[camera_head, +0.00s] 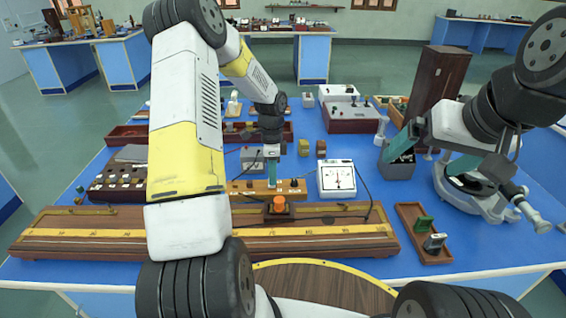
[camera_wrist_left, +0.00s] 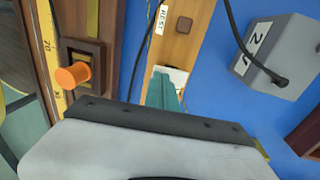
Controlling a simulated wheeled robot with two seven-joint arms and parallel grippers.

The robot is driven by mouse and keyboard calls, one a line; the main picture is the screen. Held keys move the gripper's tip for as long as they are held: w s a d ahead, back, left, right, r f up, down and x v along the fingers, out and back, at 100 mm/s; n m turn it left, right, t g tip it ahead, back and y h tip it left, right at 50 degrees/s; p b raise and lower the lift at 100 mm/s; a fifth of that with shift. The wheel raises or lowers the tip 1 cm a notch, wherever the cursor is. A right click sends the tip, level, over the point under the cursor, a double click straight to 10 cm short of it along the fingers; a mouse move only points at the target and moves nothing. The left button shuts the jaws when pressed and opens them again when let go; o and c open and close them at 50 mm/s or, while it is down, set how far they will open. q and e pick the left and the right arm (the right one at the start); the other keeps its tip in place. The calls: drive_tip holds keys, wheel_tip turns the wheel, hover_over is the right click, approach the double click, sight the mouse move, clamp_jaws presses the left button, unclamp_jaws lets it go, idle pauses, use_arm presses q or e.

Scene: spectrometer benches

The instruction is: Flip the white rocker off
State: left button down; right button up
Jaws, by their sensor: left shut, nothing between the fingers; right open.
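A narrow wooden switch board (camera_head: 240,186) lies across the middle of the blue bench, behind the long metre-scale board. In the left wrist view, a small white piece (camera_wrist_left: 178,74), likely the white rocker, shows on this board, partly covered by my left gripper (camera_wrist_left: 161,75). A "REST" label (camera_wrist_left: 161,18) and a brown button (camera_wrist_left: 184,24) sit further along the board. In the head view my left gripper (camera_head: 272,186) points straight down at the board, shut and empty; contact with the rocker cannot be told. My right gripper (camera_head: 425,163) is open at the right.
An orange knob (camera_head: 279,203) stands on the long scale board (camera_head: 330,232) in front. A white meter (camera_head: 337,177) is just right of the switch board. A grey box (camera_head: 252,158) with a cable is behind. Dark cables cross near the board.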

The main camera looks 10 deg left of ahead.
use_arm(q)
drive_tip(key=shift+s+f+t, duration=0.15)
drive_tip(key=shift+f+t, duration=0.05)
drive_tip(key=shift+t, duration=0.1)
drive_tip(key=shift+w+a+r, duration=0.1)
drive_tip(key=shift+w+a, duration=0.1)
drive_tip(key=shift+w, duration=0.65)
drive_tip(key=shift+r, duration=0.15)
drive_tip(key=r, duration=0.6)
drive_tip(key=shift+w+a+r, duration=0.1)
drive_tip(key=shift+w, duration=0.25)
drive_tip(key=shift+r, duration=0.7)
